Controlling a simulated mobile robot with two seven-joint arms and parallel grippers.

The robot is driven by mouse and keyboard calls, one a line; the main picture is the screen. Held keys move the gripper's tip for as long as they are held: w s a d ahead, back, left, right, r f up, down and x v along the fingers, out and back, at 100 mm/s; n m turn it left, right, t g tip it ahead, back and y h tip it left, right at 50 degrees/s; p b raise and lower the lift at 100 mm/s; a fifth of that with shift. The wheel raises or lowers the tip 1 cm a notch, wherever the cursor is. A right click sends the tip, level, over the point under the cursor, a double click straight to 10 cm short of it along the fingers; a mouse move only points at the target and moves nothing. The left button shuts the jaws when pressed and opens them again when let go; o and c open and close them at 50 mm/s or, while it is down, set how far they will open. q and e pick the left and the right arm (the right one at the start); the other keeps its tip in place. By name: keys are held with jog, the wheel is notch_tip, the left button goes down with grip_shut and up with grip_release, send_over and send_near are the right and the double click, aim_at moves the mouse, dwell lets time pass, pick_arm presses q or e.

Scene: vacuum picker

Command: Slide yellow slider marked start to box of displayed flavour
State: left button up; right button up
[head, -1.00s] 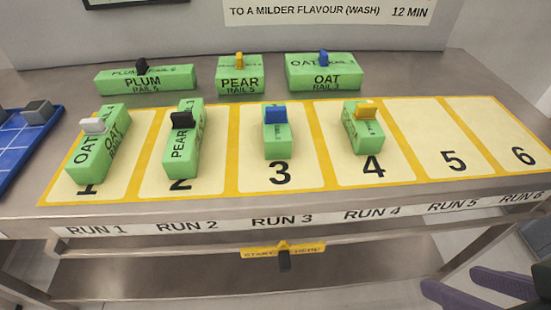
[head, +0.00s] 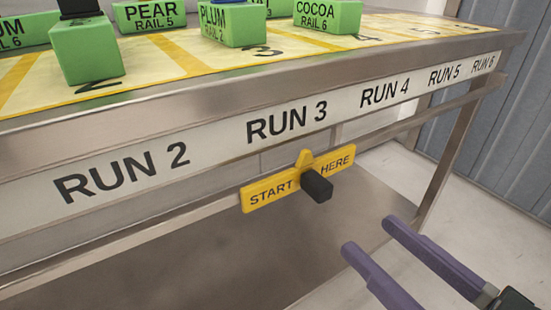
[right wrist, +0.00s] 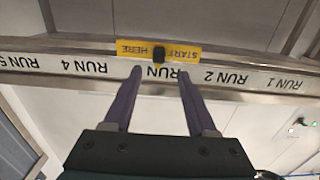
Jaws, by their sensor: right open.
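The yellow slider (head: 270,193) reads START HERE and has a pointed tab on top and a black knob (head: 317,186) in front. It sits on the rail below the table's front edge, under the RUN 3 label (head: 286,122). In the right wrist view the slider (right wrist: 186,52) appears upside down just beyond the fingertips. My right gripper (head: 367,236) has two purple fingers, open and empty, to the lower right of the knob and apart from it. Green boxes stand on the table, including PLUM RAIL 2 (head: 230,27) and COCOA RAIL 6 (head: 325,17). My left gripper is out of view.
The steel table (head: 120,118) carries a yellow-edged mat (head: 160,62) with numbered lanes. RUN labels line its front edge. A lower shelf (head: 230,255) lies under the rail, and a table leg (head: 455,150) stands at right. Floor right of the leg is clear.

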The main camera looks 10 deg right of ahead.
aim_at(327, 195)
jog(key=b+x, duration=0.1)
jog(key=x, duration=0.8)
jog(key=shift+d+b, duration=0.1)
jog(key=shift+b, duration=0.25)
jog(key=shift+c, duration=1.3)
grip_shut()
